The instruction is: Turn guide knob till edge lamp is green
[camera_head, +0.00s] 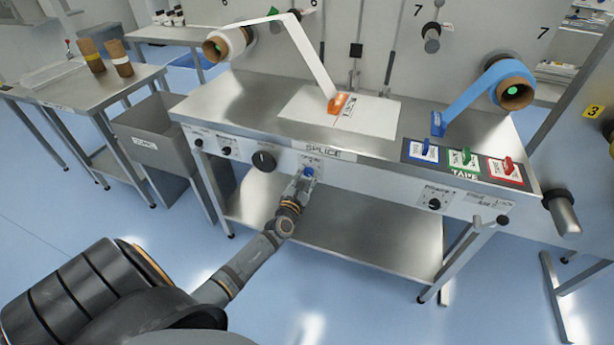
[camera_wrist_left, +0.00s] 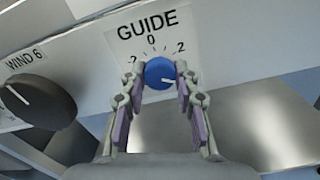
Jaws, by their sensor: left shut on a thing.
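The guide knob (camera_wrist_left: 160,73) is blue and round, on a white plate marked GUIDE (camera_wrist_left: 150,35) with a scale of 2, 0 and 2. A short pale mark on the knob points to the lower right in the left wrist view. My left gripper (camera_wrist_left: 162,76) is shut on the knob, one finger on each side. In the head view the knob (camera_head: 308,172) shows small on the bench front, with my left gripper (camera_head: 306,177) at it. I cannot make out for certain which light is the edge lamp. My right gripper is not in view.
A black WIND 6 knob (camera_wrist_left: 40,100) sits close left of the guide knob. A grey bin (camera_head: 150,135) stands left. Floor in front is clear.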

